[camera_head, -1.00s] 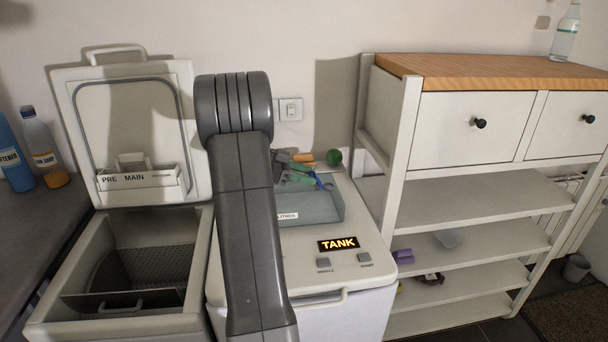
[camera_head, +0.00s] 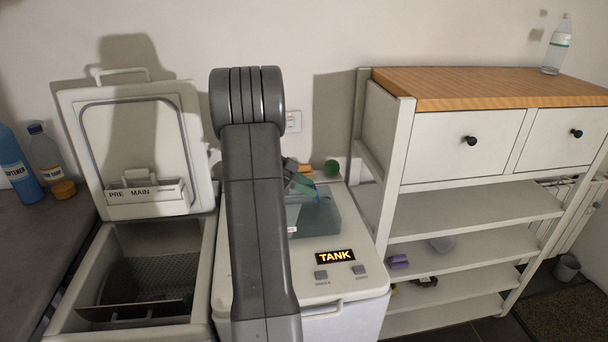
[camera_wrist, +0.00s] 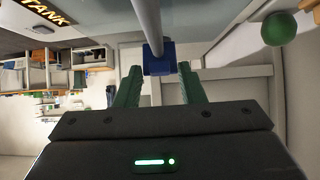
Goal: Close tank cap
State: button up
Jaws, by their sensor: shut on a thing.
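My gripper (camera_head: 306,187) is low over the back of the right-hand toploader (camera_head: 320,293), which shows a lit TANK display (camera_head: 335,256). My arm hides part of this top. A grey-blue, partly see-through tray or cap (camera_head: 319,219) sits behind the display; its exact tilt is unclear. The block is on a pale grey rod or edge (camera_wrist: 150,22). I cannot tell for sure that this belongs to the cap.
A green ball (camera_head: 331,167) is at the back of the machine. The left toploader (camera_head: 75,315) has its lid (camera_head: 133,140) up. Bottles (camera_head: 18,168) stand on the dark counter at left. A shelf unit (camera_head: 475,205) stands close at right.

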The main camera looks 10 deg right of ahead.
jog(key=d+r+y+p, duration=0.1)
jog(key=p, duration=0.3)
jog(key=shift+r+y+p, duration=0.25)
jog(key=shift+y+p, duration=0.05)
jog(key=shift+y, duration=0.1)
jog(key=d+y+p, duration=0.1)
jog(key=p, duration=0.1)
jog(key=shift+y+p, duration=0.4)
jog(key=shift+d+f+y+p, duration=0.1)
jog(key=shift+d+y+p, duration=0.4)
jog(key=shift+y, duration=0.5)
jog(key=shift+d+y, duration=0.55)
jog(key=shift+y, duration=0.45)
jog(key=o, duration=0.6)
jog(key=shift+o, duration=0.2)
